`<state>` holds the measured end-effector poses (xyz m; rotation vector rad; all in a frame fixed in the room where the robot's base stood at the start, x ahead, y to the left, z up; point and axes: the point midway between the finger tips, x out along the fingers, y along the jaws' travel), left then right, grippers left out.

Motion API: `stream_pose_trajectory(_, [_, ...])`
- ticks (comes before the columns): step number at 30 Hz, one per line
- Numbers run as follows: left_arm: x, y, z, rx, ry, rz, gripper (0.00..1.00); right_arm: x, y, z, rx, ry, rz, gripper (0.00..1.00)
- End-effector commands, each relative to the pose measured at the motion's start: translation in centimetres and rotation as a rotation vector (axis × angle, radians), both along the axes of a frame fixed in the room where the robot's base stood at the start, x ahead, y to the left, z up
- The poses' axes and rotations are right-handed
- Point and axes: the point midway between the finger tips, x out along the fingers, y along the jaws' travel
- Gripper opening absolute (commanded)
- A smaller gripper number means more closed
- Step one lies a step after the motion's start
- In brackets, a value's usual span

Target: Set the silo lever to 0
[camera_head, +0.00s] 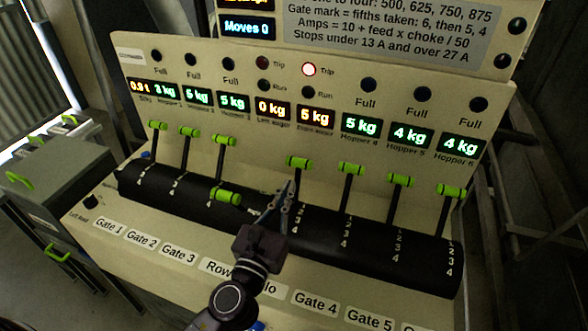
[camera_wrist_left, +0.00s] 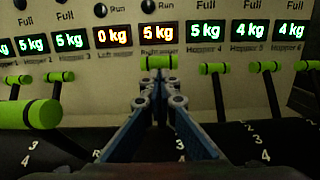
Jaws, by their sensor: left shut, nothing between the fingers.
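The silo lever (camera_head: 298,162) has a green crossbar handle and stands up near the panel, above the label ending in "lo". In the left wrist view its handle (camera_wrist_left: 158,62) is centred just beyond my fingertips. My left gripper (camera_head: 286,190) is shut and empty, its blue fingers pointing at this lever's shaft. I cannot tell whether they touch it. My fingers (camera_wrist_left: 160,88) hide most of the shaft and its scale marks in the wrist view. The Row lever (camera_head: 228,197) to the left is tilted towards me. My right gripper is not in view.
Gate levers 1, 2 and 3 (camera_head: 224,141) stand upright on the left, and several more (camera_head: 351,168) on the right. All rise from a black drum (camera_head: 375,242). The panel shows weights, "Moves 0" and a lit Trip lamp (camera_head: 309,70). Grey cabinets (camera_head: 55,200) stand left.

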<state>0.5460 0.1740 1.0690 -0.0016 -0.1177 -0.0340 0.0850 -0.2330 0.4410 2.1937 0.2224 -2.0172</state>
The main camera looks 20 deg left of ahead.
Motion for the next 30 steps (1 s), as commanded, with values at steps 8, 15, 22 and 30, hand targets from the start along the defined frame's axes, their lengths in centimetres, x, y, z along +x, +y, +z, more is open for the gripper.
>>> stream_pose_trajectory(8, [3.9,-0.1,0.6,-0.001,-0.001,0.001,0.00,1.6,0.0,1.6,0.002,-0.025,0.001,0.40])
stream_pose_trajectory(15, [4.7,-0.2,0.6,-0.001,0.000,0.000,0.00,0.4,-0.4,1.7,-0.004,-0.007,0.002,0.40])
stream_pose_trajectory(22, [4.7,-0.2,0.5,-0.001,0.000,0.000,0.00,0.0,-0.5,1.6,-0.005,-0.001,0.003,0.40])
stream_pose_trajectory(30, [7.4,-0.3,0.1,0.002,-0.002,0.000,0.00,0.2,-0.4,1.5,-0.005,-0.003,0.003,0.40])
